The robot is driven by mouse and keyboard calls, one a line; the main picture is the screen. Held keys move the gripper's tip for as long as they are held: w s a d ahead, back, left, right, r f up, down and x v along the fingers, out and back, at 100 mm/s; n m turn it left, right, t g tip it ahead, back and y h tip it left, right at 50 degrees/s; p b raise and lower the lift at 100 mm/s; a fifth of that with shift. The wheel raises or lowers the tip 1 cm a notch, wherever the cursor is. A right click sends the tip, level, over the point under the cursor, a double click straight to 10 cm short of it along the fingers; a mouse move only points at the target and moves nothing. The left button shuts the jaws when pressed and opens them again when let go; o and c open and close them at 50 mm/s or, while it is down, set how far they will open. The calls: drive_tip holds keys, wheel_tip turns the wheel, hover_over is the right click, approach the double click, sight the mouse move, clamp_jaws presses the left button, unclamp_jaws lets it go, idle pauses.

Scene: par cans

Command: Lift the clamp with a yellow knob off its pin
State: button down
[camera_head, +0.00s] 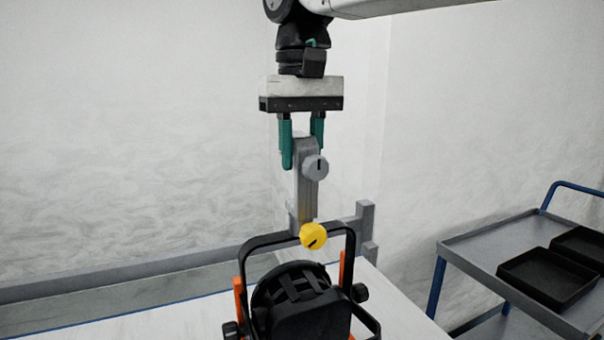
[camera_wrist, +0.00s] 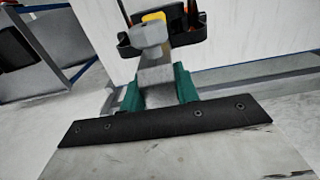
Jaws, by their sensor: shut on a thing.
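The grey clamp (camera_head: 307,190) hangs upright below my gripper (camera_head: 301,150), whose green fingers are shut on its upper end. A grey knob (camera_head: 316,167) is on the clamp's upper part, and a yellow knob (camera_head: 313,236) is at its lower end. The black yoke of a par can (camera_head: 300,300) meets the clamp near the yellow knob. In the wrist view, the clamp (camera_wrist: 155,75) runs away between the green fingers (camera_wrist: 160,92), with the yellow knob (camera_wrist: 153,17) beyond. I cannot make out the pin or tell whether the clamp still touches it.
A grey rail (camera_head: 150,268) with a short post (camera_head: 366,225) runs behind the lamp along the white table (camera_head: 185,318). At right stands a grey cart (camera_head: 490,240) with blue legs and black trays (camera_head: 545,278). The white wall behind is bare.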

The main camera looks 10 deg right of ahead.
sight(301, 135)
drive_tip(key=shift+r, duration=0.5)
wheel_tip(301, 135, up, 2)
drive_tip(key=shift+r, duration=0.2)
drive_tip(key=s+a, duration=0.2)
drive_tip(key=s, duration=0.5)
drive_tip(key=s+a+r, duration=0.1)
drive_tip(key=s+a, duration=0.2)
drive_tip(key=s, duration=0.5)
drive_tip(key=shift+r, duration=0.3)
drive_tip(key=shift+s+f, duration=0.15)
drive_tip(key=shift+f, duration=0.1)
